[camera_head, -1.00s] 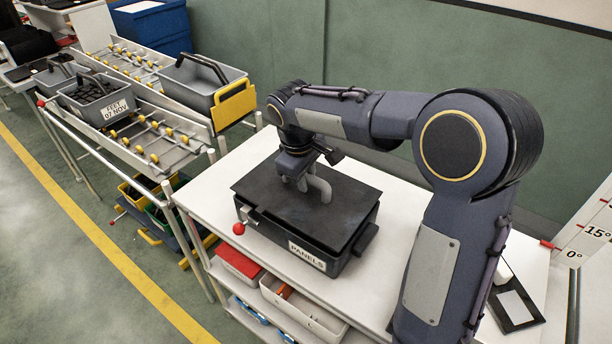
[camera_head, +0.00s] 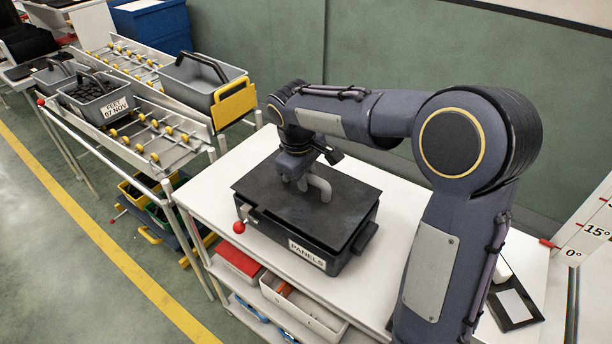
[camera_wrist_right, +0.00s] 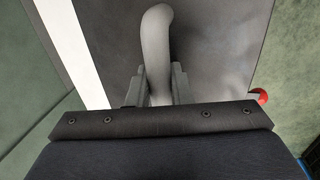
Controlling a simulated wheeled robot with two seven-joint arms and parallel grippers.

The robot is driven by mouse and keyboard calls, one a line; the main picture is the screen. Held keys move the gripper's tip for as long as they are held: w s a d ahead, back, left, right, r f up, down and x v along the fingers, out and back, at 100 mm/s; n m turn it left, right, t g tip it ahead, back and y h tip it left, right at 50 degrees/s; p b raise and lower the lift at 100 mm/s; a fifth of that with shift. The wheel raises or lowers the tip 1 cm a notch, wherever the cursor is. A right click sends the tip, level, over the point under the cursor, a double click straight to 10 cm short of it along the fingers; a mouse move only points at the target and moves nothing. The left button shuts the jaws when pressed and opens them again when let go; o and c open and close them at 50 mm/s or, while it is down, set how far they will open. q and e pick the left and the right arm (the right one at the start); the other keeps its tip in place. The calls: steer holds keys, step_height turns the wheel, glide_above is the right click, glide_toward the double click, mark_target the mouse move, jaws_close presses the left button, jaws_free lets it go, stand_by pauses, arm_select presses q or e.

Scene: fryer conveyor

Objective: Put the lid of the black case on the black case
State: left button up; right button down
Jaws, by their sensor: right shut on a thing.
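The black case (camera_head: 315,258) with a PANELS label sits on the white table. Its dark flat lid (camera_head: 284,212) lies over the top of the case, turned slightly so that its edges do not line up everywhere with the case. A grey curved handle (camera_head: 321,189) stands on the lid. My right gripper (camera_head: 302,184) is shut on this handle; in the right wrist view the handle (camera_wrist_right: 157,50) runs between the two fingers (camera_wrist_right: 158,88). Whether the lid is fully seated cannot be told. My left gripper is not in view.
A red-knobbed lever (camera_head: 239,227) is at the case's left front. A roller conveyor (camera_head: 150,135) with grey bins (camera_head: 97,103) stands at the left. A black-framed panel (camera_head: 515,306) lies at the right.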

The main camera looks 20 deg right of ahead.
steer(key=shift+b+x, duration=0.5)
steer(key=shift+x, duration=0.45)
stand_by(0.6)
steer(key=shift+s+a, duration=0.1)
steer(key=shift+a, duration=0.05)
steer(key=c, duration=1.2)
jaws_free()
steer(key=shift+o, duration=0.4)
steer(key=shift+o, duration=1.1)
steer(key=shift+r, duration=0.1)
steer(key=shift+w+d+p+v, duration=0.1)
steer(key=shift+d+p+v, duration=0.1)
steer(key=shift+p+v, duration=0.9)
steer(key=shift+w+d+p+v, duration=0.15)
steer(key=shift+d+p+v, duration=0.05)
steer(key=shift+p+v, duration=0.9)
steer(key=shift+w+d+p+v, duration=0.1)
steer(key=shift+d+p+v, duration=0.1)
steer(key=shift+p+v, duration=0.9)
steer(key=shift+r, duration=0.15)
